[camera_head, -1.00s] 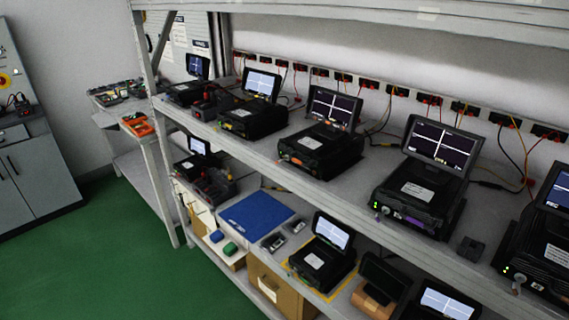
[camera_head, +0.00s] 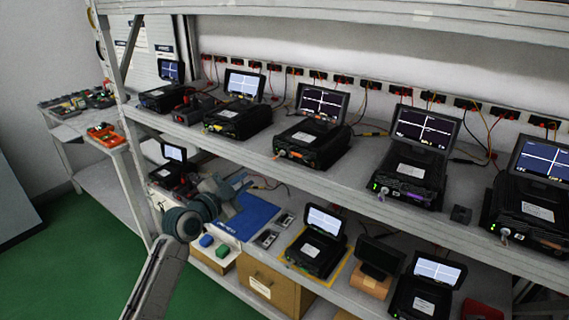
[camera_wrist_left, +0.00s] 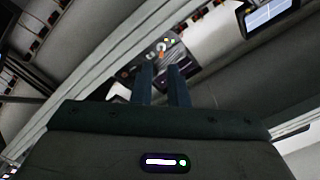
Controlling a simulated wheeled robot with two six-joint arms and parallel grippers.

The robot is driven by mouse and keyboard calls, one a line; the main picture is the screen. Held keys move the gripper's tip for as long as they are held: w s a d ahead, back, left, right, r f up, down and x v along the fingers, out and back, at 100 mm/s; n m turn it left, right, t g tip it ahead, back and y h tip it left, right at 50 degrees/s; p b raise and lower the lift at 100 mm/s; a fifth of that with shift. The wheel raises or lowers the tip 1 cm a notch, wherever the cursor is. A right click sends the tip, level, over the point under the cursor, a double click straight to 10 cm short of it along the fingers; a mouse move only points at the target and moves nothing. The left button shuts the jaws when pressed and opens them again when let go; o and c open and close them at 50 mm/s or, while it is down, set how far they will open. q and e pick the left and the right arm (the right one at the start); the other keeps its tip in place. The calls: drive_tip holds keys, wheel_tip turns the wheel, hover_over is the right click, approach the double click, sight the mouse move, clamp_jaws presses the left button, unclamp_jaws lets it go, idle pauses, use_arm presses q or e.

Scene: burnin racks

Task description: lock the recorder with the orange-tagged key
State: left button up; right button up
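Several black recorders with tilted-up screens stand in a row on the upper shelf. The middle recorder (camera_head: 312,140) has a small orange piece (camera_head: 281,154) at its front left, too small to tell whether it is a key tag. The recorder to its right (camera_head: 413,172) shows a purple mark and a key-like piece (camera_head: 382,192) at its front. My left gripper (camera_head: 240,184) is over the blue mat on the lower shelf, apart from the recorders. In the left wrist view its two fingers (camera_wrist_left: 162,85) stand apart with nothing between them. My right gripper is out of view.
The upper shelf's front edge (camera_head: 330,178) runs above my left gripper. The lower shelf holds a blue mat (camera_head: 252,218), more recorders (camera_head: 318,243) and small boxes. An orange tray (camera_head: 104,134) sits on the side table. Green floor at the left is clear.

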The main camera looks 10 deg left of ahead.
use_arm(q)
drive_tip(key=r, duration=0.2)
drive_tip(key=p, duration=0.4)
approach(282, 155)
drive_tip(key=shift+m, duration=0.3)
drive_tip(key=x, duration=0.4)
drive_tip(key=shift+w+r, duration=0.2)
drive_tip(key=shift+w, duration=0.15)
drive_tip(key=shift+w+d+f, duration=0.1)
drive_tip(key=shift+w, duration=0.3)
clamp_jaws()
